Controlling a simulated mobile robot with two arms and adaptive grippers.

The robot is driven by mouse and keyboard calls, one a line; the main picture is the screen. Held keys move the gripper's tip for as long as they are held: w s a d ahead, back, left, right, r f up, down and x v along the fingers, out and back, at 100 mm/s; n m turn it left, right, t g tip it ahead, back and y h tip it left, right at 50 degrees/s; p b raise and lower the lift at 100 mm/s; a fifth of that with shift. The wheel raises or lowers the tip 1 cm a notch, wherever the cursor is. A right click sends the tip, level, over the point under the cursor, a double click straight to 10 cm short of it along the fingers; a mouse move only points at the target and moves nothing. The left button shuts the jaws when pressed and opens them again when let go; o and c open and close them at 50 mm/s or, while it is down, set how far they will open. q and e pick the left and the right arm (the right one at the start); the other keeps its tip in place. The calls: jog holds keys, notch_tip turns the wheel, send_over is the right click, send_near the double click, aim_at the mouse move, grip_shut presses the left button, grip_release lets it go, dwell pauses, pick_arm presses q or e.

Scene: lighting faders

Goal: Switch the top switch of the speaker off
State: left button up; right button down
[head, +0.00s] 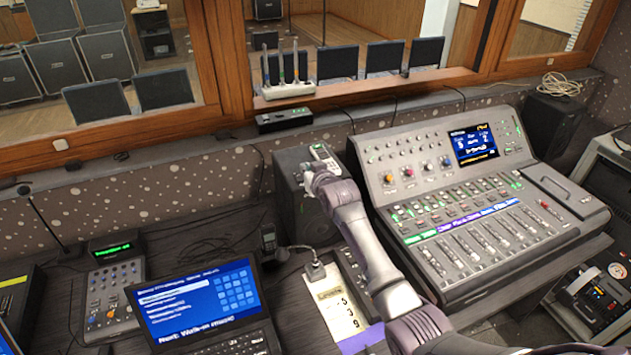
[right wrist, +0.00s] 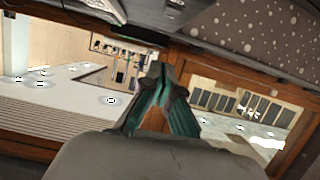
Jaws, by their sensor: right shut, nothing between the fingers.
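A dark speaker box (head: 287,205) stands on the desk between the laptop and the mixing console, against the speckled wall. My right arm reaches up from the bottom, and its gripper (head: 322,155) is at the speaker's upper right part, covering some of it in the head view. I cannot tell whether it touches the box. The right gripper's fingers (right wrist: 158,92) are shut and empty in the right wrist view. No switch on the speaker can be made out. My left gripper is not in view.
The mixing console (head: 470,215) stands close to the right of my arm. A laptop (head: 198,305) and a small control unit (head: 112,295) are at the left. A second black speaker (head: 550,125) stands behind the console. A wooden window ledge (head: 370,92) runs above.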

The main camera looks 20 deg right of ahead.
jog(key=v, duration=0.3)
jog(key=f+b+v, duration=0.1)
jog(key=v, duration=0.1)
jog(key=shift+s+b, duration=0.3)
jog(key=shift+s, duration=0.25)
